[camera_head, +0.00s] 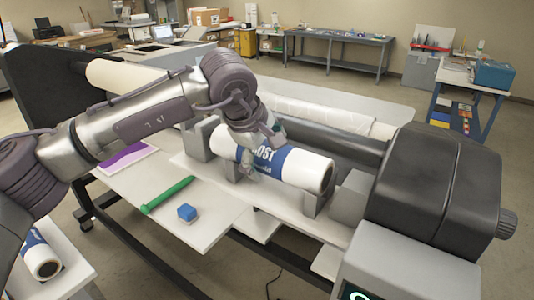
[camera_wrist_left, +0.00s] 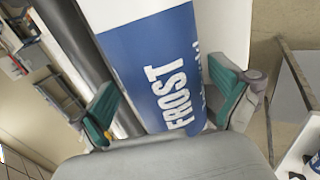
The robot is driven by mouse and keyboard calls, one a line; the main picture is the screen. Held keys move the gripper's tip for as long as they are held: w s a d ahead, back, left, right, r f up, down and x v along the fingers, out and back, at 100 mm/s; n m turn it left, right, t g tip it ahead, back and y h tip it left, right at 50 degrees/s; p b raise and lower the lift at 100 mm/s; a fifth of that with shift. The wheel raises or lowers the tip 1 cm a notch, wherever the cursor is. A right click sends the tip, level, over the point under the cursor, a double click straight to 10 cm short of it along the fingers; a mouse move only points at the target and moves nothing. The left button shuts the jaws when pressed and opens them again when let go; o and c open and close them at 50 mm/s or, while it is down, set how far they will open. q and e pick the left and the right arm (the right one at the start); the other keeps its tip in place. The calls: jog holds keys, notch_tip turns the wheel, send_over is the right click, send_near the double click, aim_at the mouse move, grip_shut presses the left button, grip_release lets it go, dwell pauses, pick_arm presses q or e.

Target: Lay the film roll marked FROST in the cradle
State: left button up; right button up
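The film roll (camera_head: 306,169) is white with a blue band, and its FROST lettering reads clearly in the left wrist view (camera_wrist_left: 165,75). It lies lengthwise over the grey uprights of the cradle (camera_head: 316,202), apparently resting in it. My left gripper (camera_head: 249,158) is over the roll's middle. Its green-padded fingers (camera_wrist_left: 170,95) are spread wide, one on each side of the roll. Whether both pads press on it I cannot tell. The cradle's contact under the roll is partly hidden by the roll and my arm. My right gripper is not in view.
The laminator's dark end housing (camera_head: 440,180) stands right of the cradle. A green-handled tool (camera_head: 168,195) and a blue block (camera_head: 187,212) lie on the white shelf in front. Another roll (camera_head: 40,257) lies on a white surface at lower left.

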pick_arm(q)
jog(key=shift+f, duration=0.1)
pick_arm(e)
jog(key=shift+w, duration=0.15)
pick_arm(q)
jog(key=v, duration=1.2)
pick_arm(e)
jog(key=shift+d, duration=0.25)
